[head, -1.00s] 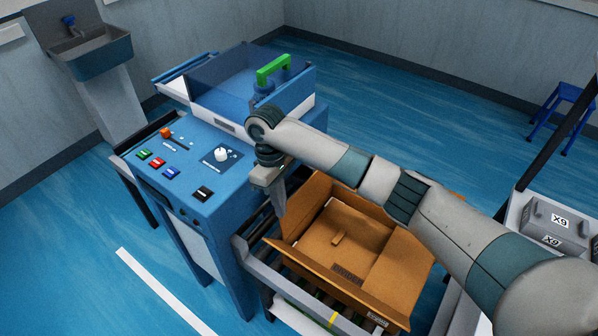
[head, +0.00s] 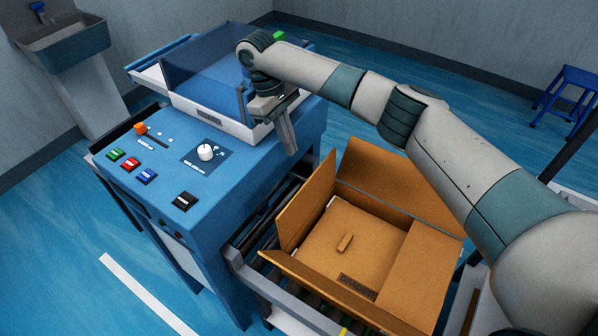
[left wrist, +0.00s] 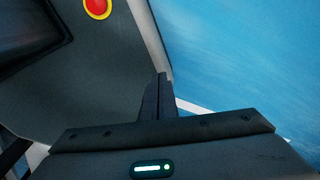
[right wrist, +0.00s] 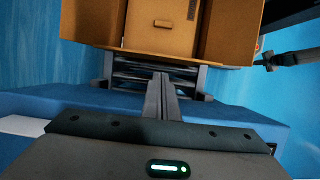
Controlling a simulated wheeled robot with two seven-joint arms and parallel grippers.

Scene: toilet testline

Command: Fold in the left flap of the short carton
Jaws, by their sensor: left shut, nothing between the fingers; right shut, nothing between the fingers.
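The short carton (head: 378,238) is an open brown box on a roller conveyor. Its left flap (head: 307,199) stands up, and its back flap (head: 396,187) is also raised. The right flap (head: 419,273) lies flat inward, and the front flap (head: 338,293) slants outward. My right gripper (head: 291,150) is shut and empty, pointing down above the machine's edge, left of and behind the carton and apart from it. The right wrist view shows its closed fingers (right wrist: 160,97), with the carton (right wrist: 163,40) beyond. My left gripper (left wrist: 157,97) is shut and empty in the left wrist view, outside the head view.
A blue machine (head: 215,215) with buttons, a knob and a clear cover (head: 208,72) stands left of the carton. A sink (head: 62,47) is at the back left and a blue stool (head: 567,98) at the right. Open floor lies behind the carton.

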